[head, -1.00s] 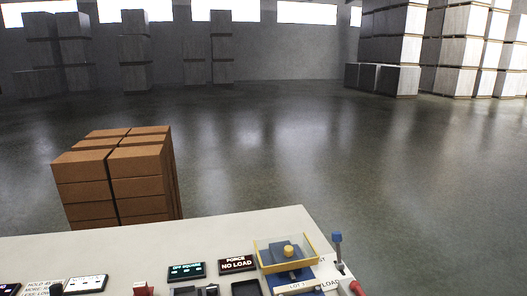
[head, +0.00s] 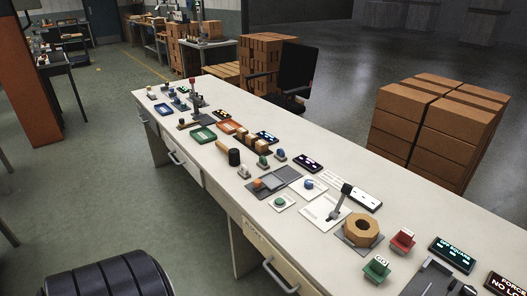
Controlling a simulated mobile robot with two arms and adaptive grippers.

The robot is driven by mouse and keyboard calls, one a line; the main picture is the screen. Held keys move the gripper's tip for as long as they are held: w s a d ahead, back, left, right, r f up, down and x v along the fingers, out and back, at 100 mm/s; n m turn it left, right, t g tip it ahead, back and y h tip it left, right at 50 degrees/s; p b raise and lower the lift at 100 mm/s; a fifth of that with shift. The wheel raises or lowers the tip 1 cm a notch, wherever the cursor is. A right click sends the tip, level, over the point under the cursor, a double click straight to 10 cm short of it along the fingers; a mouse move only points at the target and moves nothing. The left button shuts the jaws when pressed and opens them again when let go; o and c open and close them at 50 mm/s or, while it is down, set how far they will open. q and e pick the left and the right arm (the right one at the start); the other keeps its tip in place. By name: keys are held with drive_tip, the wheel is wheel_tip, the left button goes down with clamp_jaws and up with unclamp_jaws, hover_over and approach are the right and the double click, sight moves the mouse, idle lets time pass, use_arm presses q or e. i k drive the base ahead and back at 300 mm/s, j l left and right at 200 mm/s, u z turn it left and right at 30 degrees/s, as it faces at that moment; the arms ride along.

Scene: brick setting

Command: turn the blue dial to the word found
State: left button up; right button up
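A small round blue knob (head: 309,184) sits on a pale plate near the middle of the long white bench, left of a lever. Another small part with blue on it (head: 280,155) stands farther back, beside a green one. I cannot tell which of these is the blue dial, and any words around them are too small to read. Neither of my grippers is in view.
Open floor lies left.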

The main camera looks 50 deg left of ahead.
sight(309, 183)
drive_tip(key=u, duration=1.2)
